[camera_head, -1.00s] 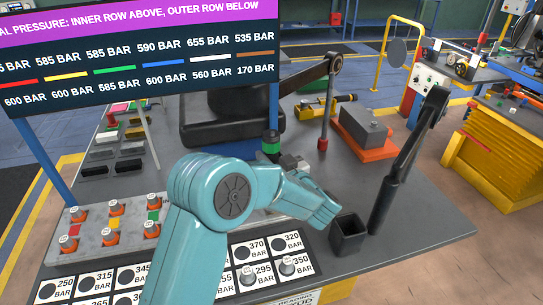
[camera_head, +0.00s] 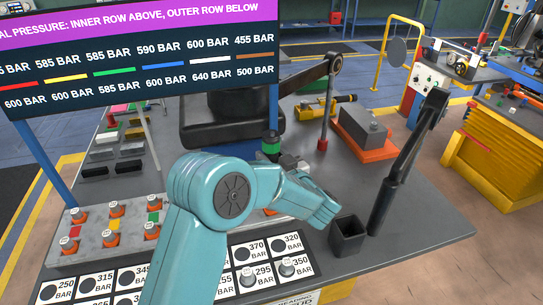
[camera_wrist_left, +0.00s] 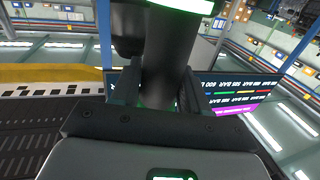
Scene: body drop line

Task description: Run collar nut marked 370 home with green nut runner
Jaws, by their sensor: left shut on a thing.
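The green nut runner (camera_head: 271,144) stands upright behind my teal arm in the head view; its black top and green band show, and its lower end is hidden. My left gripper (camera_wrist_left: 157,92) is shut on its dark body in the left wrist view, where a green glowing ring (camera_wrist_left: 185,4) shows at the top edge. The rack cell marked 370 (camera_head: 252,249) shows a dark, empty round spot. Orange-based collar nuts stand on the grey block (camera_head: 88,240) at left; an orange part (camera_head: 270,211) shows partly behind my arm. I cannot read 370 on any nut. My right gripper is not in view.
A black square cup (camera_head: 346,238) and a tall black tool (camera_head: 392,185) stand right of my arm. The pressure display (camera_head: 140,55) hangs at upper left.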

